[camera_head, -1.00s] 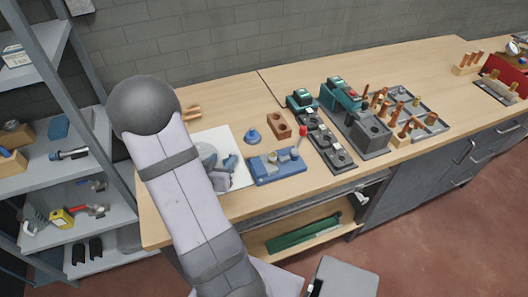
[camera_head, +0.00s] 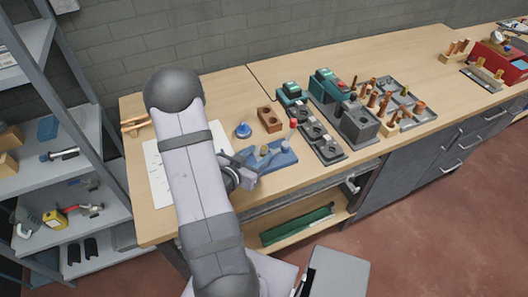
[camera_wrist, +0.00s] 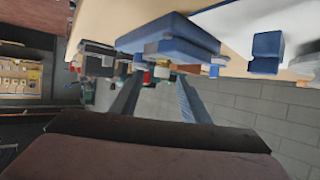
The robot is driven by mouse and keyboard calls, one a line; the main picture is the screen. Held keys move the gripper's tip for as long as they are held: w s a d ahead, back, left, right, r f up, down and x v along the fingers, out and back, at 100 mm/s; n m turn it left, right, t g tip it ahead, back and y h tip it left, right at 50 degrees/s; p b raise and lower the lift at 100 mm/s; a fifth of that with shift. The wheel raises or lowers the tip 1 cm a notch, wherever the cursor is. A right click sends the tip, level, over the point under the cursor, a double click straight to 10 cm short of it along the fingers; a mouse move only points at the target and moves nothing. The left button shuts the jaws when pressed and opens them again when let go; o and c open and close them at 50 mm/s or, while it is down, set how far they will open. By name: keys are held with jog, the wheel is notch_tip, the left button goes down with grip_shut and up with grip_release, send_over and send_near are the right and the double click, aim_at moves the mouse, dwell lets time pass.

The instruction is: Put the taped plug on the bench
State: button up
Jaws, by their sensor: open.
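The blue fixture (camera_head: 278,160) lies on the wooden bench (camera_head: 222,92), with a red-knobbed lever at its right end. A small brass-coloured piece (camera_head: 264,150) sits on it; I cannot tell whether this is the taped plug. My gripper (camera_head: 243,172) is at the fixture's left end, partly hidden by my arm. In the wrist view my gripper (camera_wrist: 158,80) has its two fingers apart, pointing at the blue fixture (camera_wrist: 170,40). Small red, white and yellowish parts show around the fingertips; I see nothing clearly held. No tape can be made out.
A blue knob-like part (camera_head: 243,131) and a brown block with holes (camera_head: 270,119) stand behind the fixture. Dark stations (camera_head: 320,138) and a tray of copper pieces (camera_head: 405,105) are to the right.

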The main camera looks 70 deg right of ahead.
aim_at(263, 149)
jog(key=p+x, duration=0.2)
jog(key=x, duration=0.1)
jog(key=shift+w+d, duration=0.1)
jog(key=shift+d, duration=0.25)
jog(key=shift+d+f, duration=0.3)
jog(key=shift+d, duration=0.35)
grip_shut()
